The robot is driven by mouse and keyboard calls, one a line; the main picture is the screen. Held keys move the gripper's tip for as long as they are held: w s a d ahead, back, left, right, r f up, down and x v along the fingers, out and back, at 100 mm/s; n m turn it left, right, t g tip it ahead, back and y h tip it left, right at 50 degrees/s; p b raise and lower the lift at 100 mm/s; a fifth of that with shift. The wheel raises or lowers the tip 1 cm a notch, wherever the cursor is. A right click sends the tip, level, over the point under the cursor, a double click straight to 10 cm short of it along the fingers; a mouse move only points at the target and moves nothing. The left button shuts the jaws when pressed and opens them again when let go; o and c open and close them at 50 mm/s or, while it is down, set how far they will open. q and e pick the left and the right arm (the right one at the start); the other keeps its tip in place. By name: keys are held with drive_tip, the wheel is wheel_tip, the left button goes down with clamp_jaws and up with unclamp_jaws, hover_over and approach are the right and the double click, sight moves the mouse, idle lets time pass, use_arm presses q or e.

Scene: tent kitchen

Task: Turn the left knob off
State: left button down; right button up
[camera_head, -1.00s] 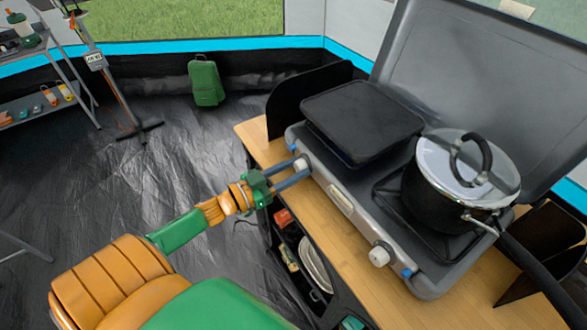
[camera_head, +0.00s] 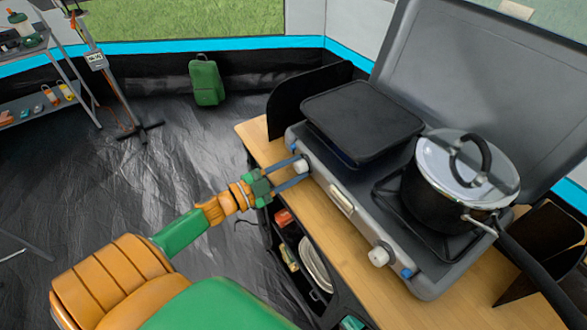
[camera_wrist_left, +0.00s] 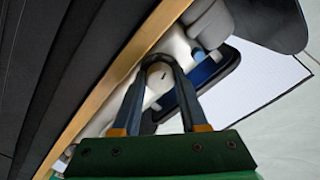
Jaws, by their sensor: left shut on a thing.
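The left knob (camera_head: 301,166) is a white dial on the front face of the grey camp stove (camera_head: 322,181), near its left end. My left gripper (camera_head: 297,171) reaches it from the left, with its two blue-grey fingers on either side of the knob. In the left wrist view the fingers (camera_wrist_left: 158,72) close around the white knob (camera_wrist_left: 157,82), which bears a short dark mark. The right knob (camera_head: 379,256) is white too and stands free at the stove's right end. My right gripper is not in view.
A black griddle (camera_head: 362,116) covers the left burner. A lidded pot (camera_head: 455,185) stands on the right burner, its long black handle (camera_head: 540,270) pointing to the lower right. The wooden counter (camera_head: 352,268) is bare in front of the stove. Shelves below hold plates (camera_head: 314,264).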

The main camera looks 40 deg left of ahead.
use_arm(q)
drive_tip(key=m, duration=0.5)
drive_tip(key=shift+m+b, duration=0.3)
drive_tip(key=shift+b, duration=0.05)
drive_tip(key=m+b, duration=0.1)
drive_tip(key=m, duration=0.4)
drive_tip(key=m+b, duration=0.2)
drive_tip(key=m, duration=0.4)
drive_tip(key=m+b, duration=0.2)
drive_tip(key=m, duration=0.2)
drive_tip(key=shift+r+m, duration=0.15)
drive_tip(key=shift+m, duration=0.25)
drive_tip(key=shift+m+b, duration=0.3)
drive_tip(key=shift+b, duration=0.05)
